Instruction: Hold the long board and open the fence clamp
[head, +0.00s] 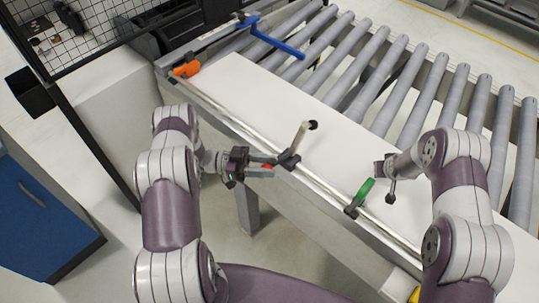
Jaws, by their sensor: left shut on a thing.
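The long white board (255,95) lies flat along the roller conveyor, behind a metal fence rail (230,116). A dark clamp (289,159) with a raised beige lever (301,137) sits on the rail near the middle. My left gripper (268,167) is in front of the rail, shut on a small red part (267,167) beside this clamp; whether they are joined is unclear. A second clamp with a green handle (364,191) sits farther right on the rail. My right gripper (384,174) is over the board, right of the green handle; its jaws are too small to read.
An orange handle (187,69) is at the rail's far left end. A blue bar (276,43) stands near the board's far end. Grey rollers (375,70) fill the back. A blue cabinet (38,215) and mesh guard (85,30) are at left.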

